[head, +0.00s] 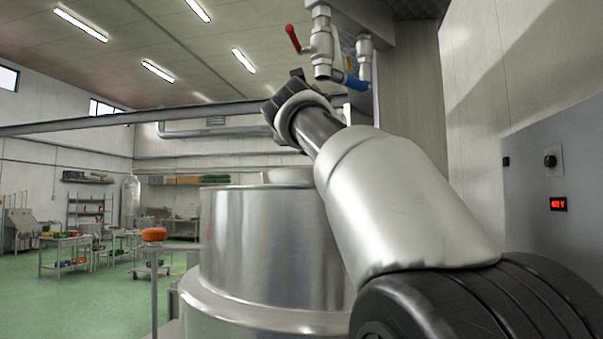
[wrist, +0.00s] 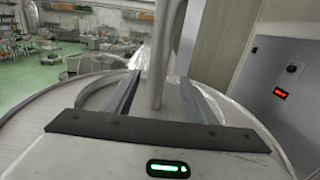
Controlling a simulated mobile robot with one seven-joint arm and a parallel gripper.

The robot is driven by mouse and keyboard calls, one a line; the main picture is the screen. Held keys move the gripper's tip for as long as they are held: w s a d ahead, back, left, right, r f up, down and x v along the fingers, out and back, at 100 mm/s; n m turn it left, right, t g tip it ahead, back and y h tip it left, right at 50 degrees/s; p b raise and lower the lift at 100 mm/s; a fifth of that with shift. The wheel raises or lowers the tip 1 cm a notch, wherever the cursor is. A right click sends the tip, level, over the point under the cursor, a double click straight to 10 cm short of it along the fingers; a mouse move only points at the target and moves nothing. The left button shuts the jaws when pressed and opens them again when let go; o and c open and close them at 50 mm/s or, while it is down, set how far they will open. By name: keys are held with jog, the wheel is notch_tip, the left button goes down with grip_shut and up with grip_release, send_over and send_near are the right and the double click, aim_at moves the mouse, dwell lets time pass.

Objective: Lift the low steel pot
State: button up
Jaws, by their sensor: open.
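I cannot surely tell which thing is the low steel pot. A large, shiny steel vessel (head: 262,245) with a wider stepped base stands in front of me in the head view. A low, round steel shape (head: 287,176) shows above its top, partly hidden by my arm. In the wrist view my gripper (wrist: 160,80) is open, its two long fingers spread over a broad round metal top (wrist: 45,112). A vertical steel pipe (wrist: 161,45) appears between the fingers; I cannot tell its distance. Nothing is seen held.
A steel valve with a red handle (head: 293,38) hangs above my arm. A grey panel with a knob and red display (head: 558,204) stands close at right. An orange object (head: 154,235) sits on a stand at left. Green floor lies open beyond, with work tables (head: 65,243).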

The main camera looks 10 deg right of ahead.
jog(key=p+x, duration=0.2)
jog(key=x, duration=0.4)
jog(key=shift+w+d, duration=0.1)
jog(key=shift+w, duration=0.2)
jog(key=p+x, duration=0.1)
jog(key=x, duration=0.1)
jog(key=p+x, duration=0.1)
jog(key=x, duration=0.2)
jog(key=shift+w+f+p, duration=0.2)
jog(key=shift+f+p, duration=0.05)
jog(key=shift+p, duration=0.1)
grip_shut()
dwell(0.5)
jog(key=shift+r, duration=0.1)
